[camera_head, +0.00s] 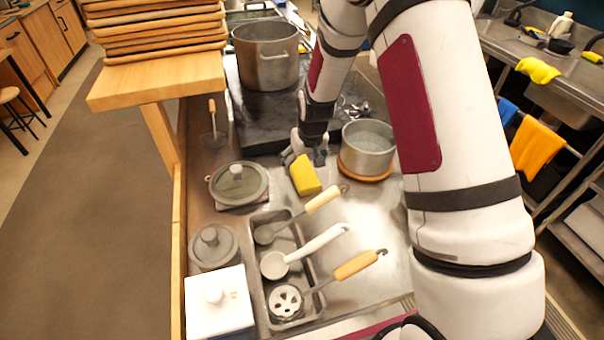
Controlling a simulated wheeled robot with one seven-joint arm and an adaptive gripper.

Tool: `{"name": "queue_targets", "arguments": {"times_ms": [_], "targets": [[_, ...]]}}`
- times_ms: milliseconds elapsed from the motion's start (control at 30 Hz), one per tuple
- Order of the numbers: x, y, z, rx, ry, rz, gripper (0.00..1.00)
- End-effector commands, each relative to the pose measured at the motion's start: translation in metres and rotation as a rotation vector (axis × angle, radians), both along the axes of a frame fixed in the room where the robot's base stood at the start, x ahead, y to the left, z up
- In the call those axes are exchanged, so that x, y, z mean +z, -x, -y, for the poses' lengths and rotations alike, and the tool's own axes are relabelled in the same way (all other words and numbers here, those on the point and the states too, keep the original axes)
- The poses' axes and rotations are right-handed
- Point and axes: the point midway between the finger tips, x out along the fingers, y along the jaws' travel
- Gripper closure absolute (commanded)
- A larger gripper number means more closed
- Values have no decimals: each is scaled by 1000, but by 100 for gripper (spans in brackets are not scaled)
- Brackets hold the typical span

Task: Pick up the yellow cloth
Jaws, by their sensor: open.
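A small yellow piece (305,174), a folded cloth or a sponge by its look, is on the steel counter in the middle of the view, left of the small pot. My gripper (307,160) points down just behind it and is open. The arm hides part of the fingers, and I cannot tell whether they touch the yellow piece. Another yellow cloth (538,70) drapes over the edge of the sink counter at the far right.
A small pot (368,148) stands close on the right, on an orange-brown round base. A metal tray (262,285) with several ladles lies in front. A lidded pot (240,184) is at left, a large pot (266,55) behind. An orange cloth (537,148) hangs at right.

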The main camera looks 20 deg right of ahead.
Motion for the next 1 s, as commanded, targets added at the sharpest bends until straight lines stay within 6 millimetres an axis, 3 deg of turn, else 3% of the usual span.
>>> {"name": "queue_targets", "arguments": {"times_ms": [400,733,900,1000], "targets": [[-44,-13,-2,0,0,-2,18],[-49,-15,-2,0,0,-1,18],[-49,-15,-2,0,0,-1,57],[-49,-15,-2,0,0,-1,75]]}}
